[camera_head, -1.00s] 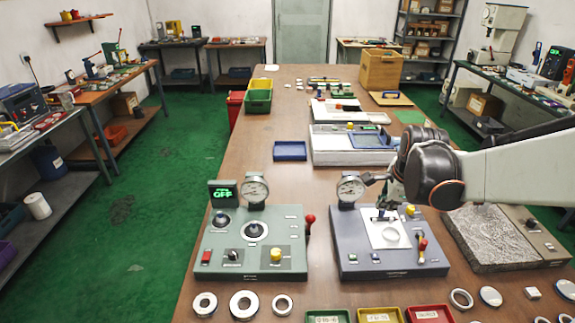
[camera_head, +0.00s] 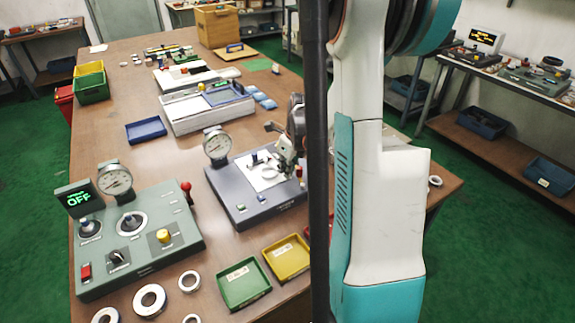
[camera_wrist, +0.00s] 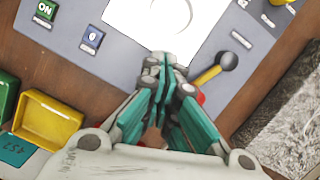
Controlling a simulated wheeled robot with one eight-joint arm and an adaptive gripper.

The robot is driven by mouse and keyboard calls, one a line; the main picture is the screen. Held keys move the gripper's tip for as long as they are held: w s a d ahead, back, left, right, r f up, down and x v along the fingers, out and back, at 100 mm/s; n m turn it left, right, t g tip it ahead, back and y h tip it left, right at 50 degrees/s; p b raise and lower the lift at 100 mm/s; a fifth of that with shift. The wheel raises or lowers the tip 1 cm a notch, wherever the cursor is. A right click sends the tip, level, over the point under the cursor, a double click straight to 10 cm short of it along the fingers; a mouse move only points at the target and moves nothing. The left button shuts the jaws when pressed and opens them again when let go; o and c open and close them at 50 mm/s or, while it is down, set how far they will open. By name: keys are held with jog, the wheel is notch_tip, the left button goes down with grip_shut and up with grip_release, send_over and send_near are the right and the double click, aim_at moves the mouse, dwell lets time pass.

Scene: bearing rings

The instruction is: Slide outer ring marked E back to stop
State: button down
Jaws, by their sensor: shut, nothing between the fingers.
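A pale ring (camera_head: 271,177) lies on the white plate (camera_head: 257,182) of the grey-blue gauge station (camera_head: 230,199). No letter on it is readable, so I cannot tell whether it is the ring marked E. My gripper (camera_head: 284,163) is just right of the ring, over the plate, partly hidden by my own dark column. In the wrist view the closed fingertips (camera_wrist: 163,58) point at the lower edge of the white plate (camera_wrist: 140,18); a faint ring outline lies beyond them. The gripper is shut and empty. I cannot tell whether it touches the plate.
A dial gauge (camera_head: 216,145) rises at the station's back. A green station (camera_head: 135,240) stands to the left. Green (camera_head: 243,285) and yellow (camera_head: 286,258) trays and loose rings (camera_head: 150,300) lie in front.

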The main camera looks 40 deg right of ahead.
aim_at(274, 174)
jog(key=shift+b+x, duration=0.45)
jog(key=shift+x, duration=1.2)
jog(key=w, duration=0.4)
jog(key=shift+a, duration=0.2)
jog(key=shift+r, duration=0.1)
